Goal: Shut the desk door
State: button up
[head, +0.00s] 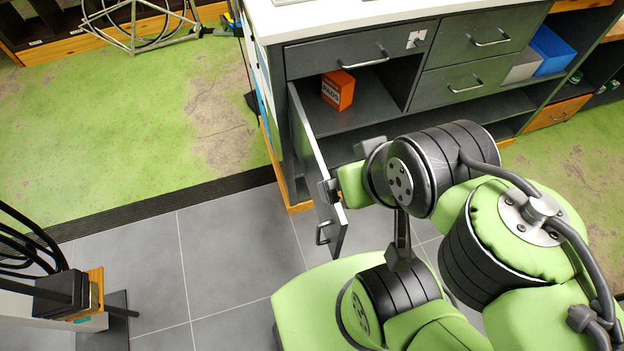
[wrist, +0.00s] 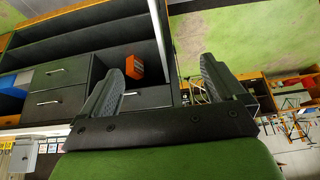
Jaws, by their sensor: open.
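The desk door (head: 308,150) stands open, swung out from the left end of the grey desk (head: 342,28); its bar handle (head: 322,232) is on the outer face near the free edge. My gripper (head: 348,168) is at the door, partly hidden by my arm in the head view. In the wrist view, my gripper (wrist: 162,69) has its two fingers spread wide, with the door (wrist: 158,38) nearly edge-on between them. I cannot tell whether either finger touches it. Inside the open compartment sits an orange box (head: 338,90), which also shows in the wrist view (wrist: 134,67).
Closed drawers (head: 462,80) and a blue bin (head: 552,50) are to the right of the compartment. A black stand with cables (head: 62,292) is at lower left. The grey tiled floor (head: 225,240) left of the door is clear.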

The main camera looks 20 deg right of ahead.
aim_at(334, 224)
jog(key=i+j, duration=0.1)
jog(key=j, duration=0.35)
jog(key=j+u, duration=0.1)
jog(key=j, duration=0.35)
jog(key=i+j, duration=0.15)
jog(key=j, duration=0.3)
jog(key=i+j+u, duration=0.1)
jog(key=j, duration=0.35)
